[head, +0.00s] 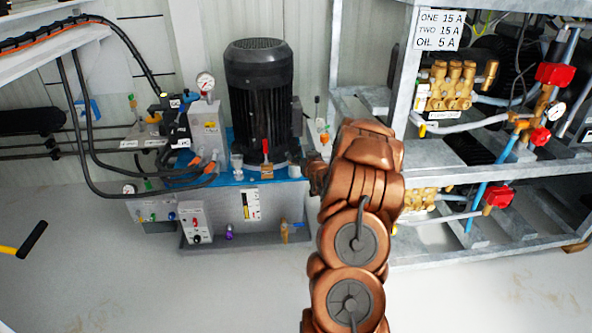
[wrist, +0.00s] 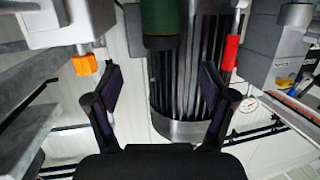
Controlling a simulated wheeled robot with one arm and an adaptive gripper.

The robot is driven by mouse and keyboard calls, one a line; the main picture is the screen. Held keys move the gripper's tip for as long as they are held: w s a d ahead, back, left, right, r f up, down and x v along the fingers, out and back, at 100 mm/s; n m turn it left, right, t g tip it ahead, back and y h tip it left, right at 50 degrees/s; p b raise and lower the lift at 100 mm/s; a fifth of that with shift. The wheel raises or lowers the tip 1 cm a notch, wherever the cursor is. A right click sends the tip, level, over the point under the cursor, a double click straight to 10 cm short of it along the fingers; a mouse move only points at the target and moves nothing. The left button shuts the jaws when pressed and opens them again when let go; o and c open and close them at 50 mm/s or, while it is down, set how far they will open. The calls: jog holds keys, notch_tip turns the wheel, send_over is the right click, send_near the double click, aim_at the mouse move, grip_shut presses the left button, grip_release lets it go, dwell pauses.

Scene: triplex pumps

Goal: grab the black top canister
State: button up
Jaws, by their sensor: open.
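The black canister (head: 260,85) is a large upright ribbed cylinder with a vented round top. It stands at the back on the blue-topped grey pump unit. In the wrist view the ribbed black canister (wrist: 187,75) shows behind and between the fingers, its smooth rim toward the bottom of the picture. My gripper (wrist: 161,72) is open with nothing between its fingertips. In the head view my gripper (head: 315,175) is mostly hidden by my arm, low and to the right of the canister. Whether the fingers touch it cannot be told.
A red-handled part (head: 265,150) stands in front of the canister and a pressure gauge (head: 205,82) to its left. In the wrist view a dark green cylinder (wrist: 160,18) and an orange piece (wrist: 84,65) are close. A grey metal rack (head: 440,150) stands right.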

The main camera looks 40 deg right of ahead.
aim_at(297, 153)
jog(key=shift+b+x, duration=0.4)
jog(key=shift+x, duration=0.95)
jog(key=b+x, duration=0.2)
jog(key=x, duration=0.1)
jog(key=shift+w+a+f, duration=0.1)
jog(key=shift+a+f, duration=0.05)
jog(key=shift+f, duration=0.2)
jog(key=shift+b+x, duration=0.35)
jog(key=shift+x, duration=0.65)
jog(key=shift+r, duration=0.1)
grip_shut()
